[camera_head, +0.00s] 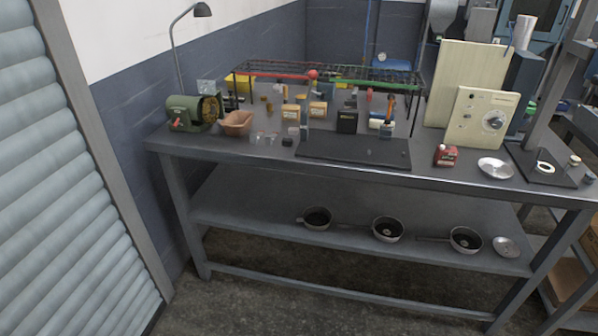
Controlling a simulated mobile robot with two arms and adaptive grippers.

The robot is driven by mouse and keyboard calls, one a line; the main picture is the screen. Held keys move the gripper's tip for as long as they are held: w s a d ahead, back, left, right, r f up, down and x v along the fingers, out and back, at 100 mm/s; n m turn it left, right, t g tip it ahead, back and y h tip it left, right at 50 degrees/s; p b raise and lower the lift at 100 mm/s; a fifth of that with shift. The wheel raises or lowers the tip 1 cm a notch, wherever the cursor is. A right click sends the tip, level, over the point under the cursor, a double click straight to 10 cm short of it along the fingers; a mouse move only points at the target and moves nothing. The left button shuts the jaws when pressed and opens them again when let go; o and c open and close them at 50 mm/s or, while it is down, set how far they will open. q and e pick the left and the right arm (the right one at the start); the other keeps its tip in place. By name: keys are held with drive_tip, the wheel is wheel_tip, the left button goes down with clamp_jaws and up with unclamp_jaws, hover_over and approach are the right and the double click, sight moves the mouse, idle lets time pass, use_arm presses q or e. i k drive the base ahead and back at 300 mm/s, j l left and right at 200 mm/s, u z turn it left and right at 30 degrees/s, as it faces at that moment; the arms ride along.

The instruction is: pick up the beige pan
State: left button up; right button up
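Three small pans with dark insides and pale outer walls sit upright on the lower shelf (260,215) of the workbench. They are the left pan (317,225), the middle pan (387,237) and the right pan (465,247). All three outsides look pale grey to cream, and I cannot tell which one is the beige pan. Neither of my grippers shows in the head view.
The bench top (225,143) above the shelf carries a green machine (190,112), a tan bowl (237,123), a wire rack (325,75), small boxes and a black mat (355,151). A metal dish (505,247) lies right of the pans. Floor is clear in front.

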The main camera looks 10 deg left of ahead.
sight(316, 218)
drive_tip(key=i+j+z, duration=0.15)
drive_tip(key=i+j, duration=0.25)
drive_tip(key=i+j+z, duration=0.15)
drive_tip(key=i+j, duration=0.25)
drive_tip(key=j, duration=0.15)
drive_tip(key=i+j+z, duration=0.15)
drive_tip(key=i+j, duration=0.2)
drive_tip(key=j, duration=0.15)
